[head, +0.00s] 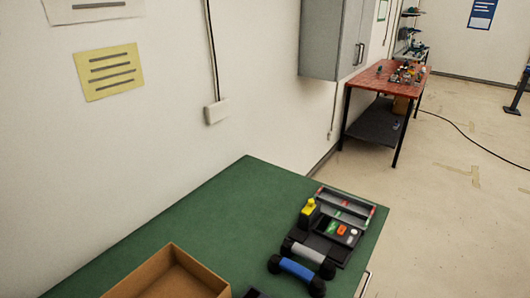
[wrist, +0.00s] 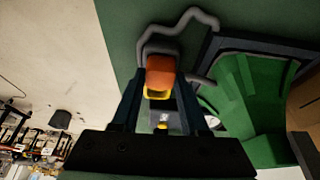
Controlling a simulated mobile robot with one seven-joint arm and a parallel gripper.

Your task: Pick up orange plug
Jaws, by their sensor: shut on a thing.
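In the wrist view an orange plug (wrist: 160,72) with a yellow lower part sits between the two fingers of my gripper (wrist: 162,85). My gripper is shut on it. A grey cable (wrist: 180,22) loops behind the plug over the green table top. In the head view I cannot make out my gripper or this plug.
An open cardboard box (head: 150,272) stands at the front. A green piece (wrist: 250,95) lies right of my gripper.

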